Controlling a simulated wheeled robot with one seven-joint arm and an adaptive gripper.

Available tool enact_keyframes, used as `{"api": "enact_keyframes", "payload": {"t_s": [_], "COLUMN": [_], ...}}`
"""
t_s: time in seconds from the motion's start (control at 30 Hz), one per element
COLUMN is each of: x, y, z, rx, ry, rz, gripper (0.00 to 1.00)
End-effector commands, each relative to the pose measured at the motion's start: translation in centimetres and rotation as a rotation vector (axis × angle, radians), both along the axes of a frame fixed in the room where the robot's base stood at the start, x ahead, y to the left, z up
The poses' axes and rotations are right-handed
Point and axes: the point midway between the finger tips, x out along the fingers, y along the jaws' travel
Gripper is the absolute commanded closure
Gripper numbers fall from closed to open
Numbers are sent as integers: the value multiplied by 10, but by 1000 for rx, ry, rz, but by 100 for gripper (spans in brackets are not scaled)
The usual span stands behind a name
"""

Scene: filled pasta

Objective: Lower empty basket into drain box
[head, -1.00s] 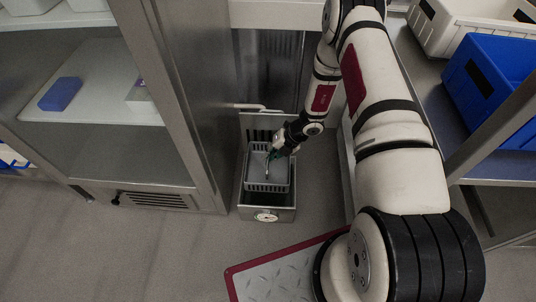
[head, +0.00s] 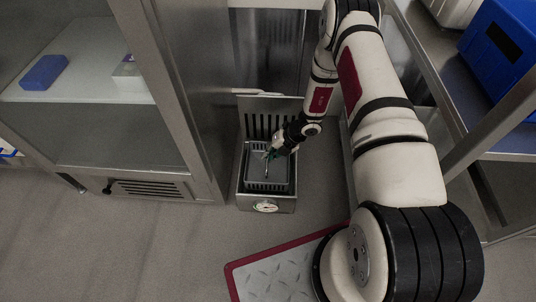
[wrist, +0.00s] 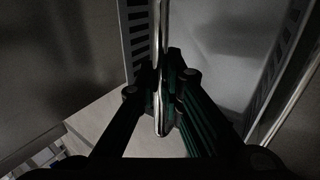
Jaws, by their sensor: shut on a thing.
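The drain box (head: 266,206) is a metal box on the floor with a round dial on its front and a slotted upright back. The empty grey slotted basket (head: 268,186) sits upright within the box's opening, its rim around the level of the box walls. I cannot tell whether it touches the bottom. My gripper (head: 270,155) is over the basket, shut on its thin metal handle. In the wrist view my gripper (wrist: 165,100) closes around the shiny handle bar (wrist: 160,50). The basket's underside is hidden.
A steel cabinet (head: 180,110) stands close on the left of the box. A shelf with a blue bin (head: 505,65) is on the right, beyond my arm. A red-edged metal plate (head: 280,268) lies in front; the floor (head: 150,245) at front left is clear.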

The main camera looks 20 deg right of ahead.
Motion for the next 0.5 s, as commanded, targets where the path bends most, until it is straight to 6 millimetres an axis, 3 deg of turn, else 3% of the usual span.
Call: {"api": "enact_keyframes", "payload": {"t_s": [0.5], "x": [0], "y": [0], "z": [-49], "rx": [1], "ry": [0], "rz": [0], "gripper": [100]}}
